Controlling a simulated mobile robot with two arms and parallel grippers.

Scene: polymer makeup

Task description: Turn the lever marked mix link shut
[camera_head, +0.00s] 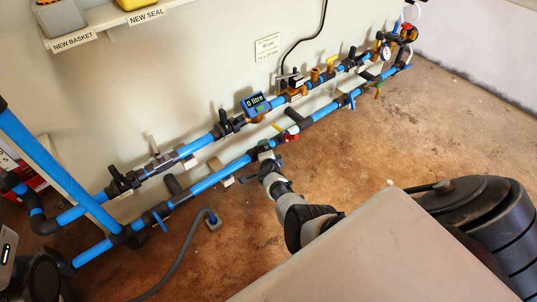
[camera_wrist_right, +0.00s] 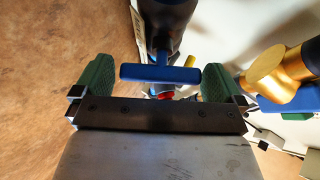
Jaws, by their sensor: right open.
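In the right wrist view, a blue lever (camera_wrist_right: 150,73) lies crosswise on a dark fitting, between the green finger pads of my right gripper (camera_wrist_right: 155,84). The jaws are open, with a gap showing at each end of the lever. In the head view, my right gripper (camera_head: 267,160) is at the middle of the lower blue pipe, and I cannot make out this lever beside it. No label reading "mix link" is legible, so I cannot confirm which lever it marks.
Two blue pipe runs with several valves follow the wall. A gold valve (camera_wrist_right: 275,72) is close at right in the wrist view. A grey hose (camera_head: 185,248) lies on the floor.

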